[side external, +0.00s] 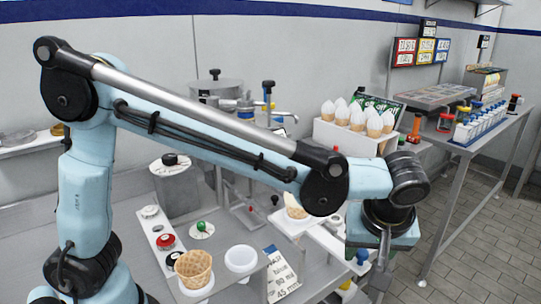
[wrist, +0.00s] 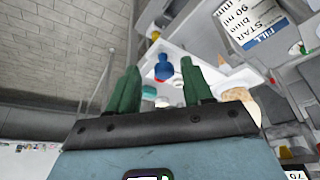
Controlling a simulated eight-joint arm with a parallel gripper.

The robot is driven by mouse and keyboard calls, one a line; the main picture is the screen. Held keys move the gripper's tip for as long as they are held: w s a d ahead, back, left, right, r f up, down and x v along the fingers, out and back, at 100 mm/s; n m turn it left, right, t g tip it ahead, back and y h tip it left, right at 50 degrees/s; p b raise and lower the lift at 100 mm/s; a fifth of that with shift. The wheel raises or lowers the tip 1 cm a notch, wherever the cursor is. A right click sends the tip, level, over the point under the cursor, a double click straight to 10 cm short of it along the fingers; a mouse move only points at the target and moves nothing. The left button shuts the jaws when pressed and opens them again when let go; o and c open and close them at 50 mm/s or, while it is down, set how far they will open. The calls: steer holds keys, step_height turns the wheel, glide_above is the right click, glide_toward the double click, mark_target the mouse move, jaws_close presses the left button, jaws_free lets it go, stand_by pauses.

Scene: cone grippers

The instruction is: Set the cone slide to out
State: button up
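What looks like the cone slide is a white plate (side external: 327,238) on the bench front, running from a cone (side external: 296,209) toward my gripper. A blue knob (side external: 361,257) sits near its right end. My gripper (side external: 382,258) points down beside the knob, partly hiding that end. In the wrist view, my two green fingers (wrist: 160,75) are spread apart. The blue knob (wrist: 163,68) shows between them, with no clear contact. The white plate (wrist: 185,50) lies behind it, and a cone (wrist: 240,100) is partly hidden by the right finger. Slide markings are not readable.
A rack of wrapped cones (side external: 356,118) stands behind my forearm. A side table (side external: 440,147) is at right; open floor lies in front.

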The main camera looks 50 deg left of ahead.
steer(key=v, duration=1.2)
steer(key=s+a+f+m+t+h, duration=0.1)
steer(key=s+a+f+m, duration=0.1)
steer(key=a, duration=0.5)
steer(key=s+a+f+m+t+h, duration=0.1)
steer(key=s+a+f+m, duration=0.1)
steer(key=a+f+m, duration=0.2)
steer(key=s+a+f+m+t+h, duration=0.1)
steer(key=s+a+f+m+t, duration=0.1)
steer(key=a, duration=0.9)
step_height(320, 180, down, 3)
steer(key=shift+r+m, duration=0.2)
steer(key=shift+m, duration=0.3)
steer(key=shift+s+a, duration=0.1)
steer(key=shift+a, duration=0.05)
